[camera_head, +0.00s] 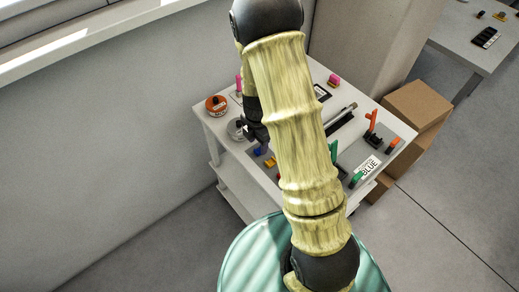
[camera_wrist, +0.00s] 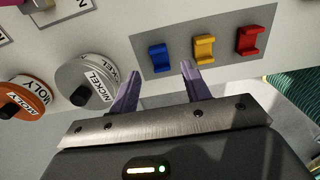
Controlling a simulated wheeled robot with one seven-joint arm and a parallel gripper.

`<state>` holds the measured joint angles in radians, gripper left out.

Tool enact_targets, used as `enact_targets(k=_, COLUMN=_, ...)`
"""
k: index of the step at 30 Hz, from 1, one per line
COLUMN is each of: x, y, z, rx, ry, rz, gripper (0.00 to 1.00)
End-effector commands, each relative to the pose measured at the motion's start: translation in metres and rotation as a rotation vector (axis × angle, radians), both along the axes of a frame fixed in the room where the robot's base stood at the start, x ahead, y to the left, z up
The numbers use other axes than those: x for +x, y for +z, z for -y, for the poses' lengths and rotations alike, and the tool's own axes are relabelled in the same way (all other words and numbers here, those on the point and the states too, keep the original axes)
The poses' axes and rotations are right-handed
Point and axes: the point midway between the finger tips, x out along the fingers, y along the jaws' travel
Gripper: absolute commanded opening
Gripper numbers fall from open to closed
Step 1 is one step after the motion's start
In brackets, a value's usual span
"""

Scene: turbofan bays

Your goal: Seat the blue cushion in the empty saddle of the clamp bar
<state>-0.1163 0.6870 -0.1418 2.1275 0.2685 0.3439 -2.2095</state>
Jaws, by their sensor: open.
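The blue cushion (camera_wrist: 158,58) is a small bracket-shaped piece at the left of a row on a grey mat (camera_wrist: 184,68) in the wrist view. My gripper (camera_wrist: 158,74) is open and empty, its two purple fingers pointing toward the blue cushion, one to each side of it in the picture. I cannot tell the height gap. In the head view the blue cushion (camera_head: 257,151) shows small beside my dark gripper (camera_head: 255,132). A dark bar-like fixture (camera_head: 342,119) lies mid-table, partly behind my arm; I cannot make out the clamp bar's saddles.
A yellow cushion (camera_wrist: 204,48) and a red cushion (camera_wrist: 251,40) share the mat. Round tins marked NICKEL (camera_wrist: 86,80) and MOLY (camera_wrist: 28,95) stand left. A card reading BLUE (camera_head: 369,167) lies near orange and green upright parts at the table's right. Cardboard boxes (camera_head: 415,105) stand beyond.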

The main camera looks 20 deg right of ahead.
Motion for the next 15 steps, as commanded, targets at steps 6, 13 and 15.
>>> enact_targets(k=6, x=-0.002, y=-0.027, z=0.001, rx=0.000, ry=0.000, rz=-0.002, gripper=0.47)
enact_targets(k=13, x=-0.001, y=-0.031, z=0.001, rx=0.000, ry=0.000, rz=0.001, gripper=0.47)
enact_targets(k=15, x=-0.001, y=-0.031, z=0.001, rx=0.000, ry=0.000, rz=0.001, gripper=0.47)
